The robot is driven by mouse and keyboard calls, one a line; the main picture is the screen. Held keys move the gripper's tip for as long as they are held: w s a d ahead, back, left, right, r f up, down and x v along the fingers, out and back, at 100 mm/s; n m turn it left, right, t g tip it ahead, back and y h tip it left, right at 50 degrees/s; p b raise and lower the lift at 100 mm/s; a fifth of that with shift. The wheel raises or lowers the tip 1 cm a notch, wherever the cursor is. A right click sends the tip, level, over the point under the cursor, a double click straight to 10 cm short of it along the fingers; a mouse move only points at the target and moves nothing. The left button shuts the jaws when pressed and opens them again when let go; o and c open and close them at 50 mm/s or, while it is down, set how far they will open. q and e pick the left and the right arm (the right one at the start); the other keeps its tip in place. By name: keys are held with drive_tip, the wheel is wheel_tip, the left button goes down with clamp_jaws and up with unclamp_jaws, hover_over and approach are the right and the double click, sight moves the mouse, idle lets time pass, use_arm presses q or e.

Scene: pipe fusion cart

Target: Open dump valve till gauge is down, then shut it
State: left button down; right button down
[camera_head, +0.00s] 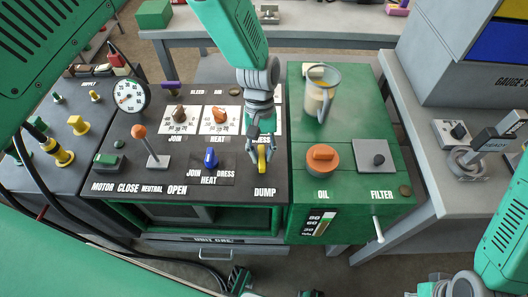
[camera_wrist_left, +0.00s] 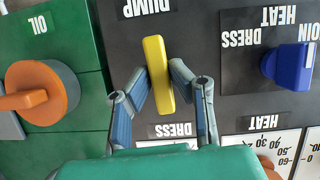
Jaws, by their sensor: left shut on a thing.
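The dump valve's yellow handle (camera_head: 262,158) stands above the DUMP label on the dark panel. My left gripper (camera_head: 262,136) reaches down to it from above and is shut on it. In the left wrist view the yellow handle (camera_wrist_left: 157,75) is between the two fingers, slightly tilted from upright. The gauge (camera_head: 131,96) is a round white dial at the panel's upper left; its needle is too small to read surely. My right arm shows at the lower right edge, but its gripper is outside the picture.
The orange-knobbed lever (camera_head: 139,133) and blue switch (camera_head: 211,158) are left of the handle. Right of it is the green oil unit with an orange cap (camera_head: 322,158) and a clear jug (camera_head: 321,95). A grey bench (camera_head: 440,200) stands at the right.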

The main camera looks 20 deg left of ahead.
use_arm(q)
drive_tip(key=shift+w, duration=0.3)
drive_tip(key=c, duration=1.5)
unclamp_jaws()
drive_tip(key=shift+r, duration=0.1)
drive_tip(key=v, duration=1.1)
drive_tip(key=shift+w+r, duration=0.2)
drive_tip(key=shift+r, duration=0.15)
